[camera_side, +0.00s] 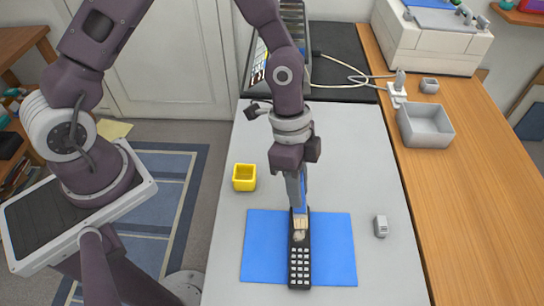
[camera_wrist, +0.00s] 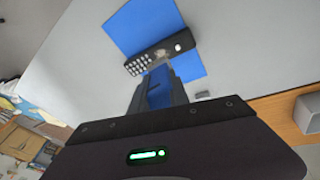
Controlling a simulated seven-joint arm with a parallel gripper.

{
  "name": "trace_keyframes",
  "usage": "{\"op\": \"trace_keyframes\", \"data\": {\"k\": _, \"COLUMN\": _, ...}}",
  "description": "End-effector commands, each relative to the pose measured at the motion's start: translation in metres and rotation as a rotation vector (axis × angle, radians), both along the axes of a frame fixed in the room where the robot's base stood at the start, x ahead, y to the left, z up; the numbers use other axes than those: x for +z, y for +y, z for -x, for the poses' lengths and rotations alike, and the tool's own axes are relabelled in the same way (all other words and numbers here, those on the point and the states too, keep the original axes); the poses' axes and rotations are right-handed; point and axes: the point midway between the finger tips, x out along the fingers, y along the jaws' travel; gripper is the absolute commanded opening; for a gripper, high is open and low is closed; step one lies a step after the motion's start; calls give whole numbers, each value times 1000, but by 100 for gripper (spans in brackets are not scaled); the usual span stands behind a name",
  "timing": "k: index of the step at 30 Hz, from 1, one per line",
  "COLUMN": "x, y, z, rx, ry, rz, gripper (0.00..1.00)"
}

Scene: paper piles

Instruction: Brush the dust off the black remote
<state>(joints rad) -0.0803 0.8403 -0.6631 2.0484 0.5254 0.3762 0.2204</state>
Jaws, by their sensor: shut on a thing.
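The black remote (camera_side: 300,268) lies on a blue mat (camera_side: 335,250) on the grey table, its pale keys facing up. My gripper (camera_side: 298,190) points down above the remote's far end and is shut on a brush with a blue handle (camera_side: 302,197). The brush's pale bristles (camera_side: 300,222) are at the upper part of the remote and look to touch it. A greyish patch, perhaps dust, shows by the bristles. In the wrist view the remote (camera_wrist: 160,54) lies across the blue mat (camera_wrist: 135,22), and the blue brush handle (camera_wrist: 159,88) shows between my fingers.
A yellow cup (camera_side: 244,178) stands left of the mat. A small grey block (camera_side: 380,226) lies to its right. A grey bin (camera_side: 426,128), a white machine (camera_side: 435,38) and a cable are on the wooden counter. A laptop (camera_side: 285,45) is at the back.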

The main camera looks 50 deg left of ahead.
Motion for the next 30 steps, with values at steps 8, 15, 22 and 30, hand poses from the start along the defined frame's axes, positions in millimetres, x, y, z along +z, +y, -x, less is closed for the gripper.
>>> {"op": "trace_keyframes", "data": {"k": 8, "x": 0, "y": -5, "z": 1, "rx": 2, "ry": 4, "rz": 7, "gripper": 0}}
{"op": "trace_keyframes", "data": {"k": 15, "x": -17, "y": -5, "z": 2, "rx": 1, "ry": 7, "rz": 5, "gripper": 0}}
{"op": "trace_keyframes", "data": {"k": 22, "x": -40, "y": -4, "z": 1, "rx": 1, "ry": 5, "rz": 6, "gripper": 0}}
{"op": "trace_keyframes", "data": {"k": 30, "x": -46, "y": -4, "z": 1, "rx": 2, "ry": 4, "rz": 6, "gripper": 0}}
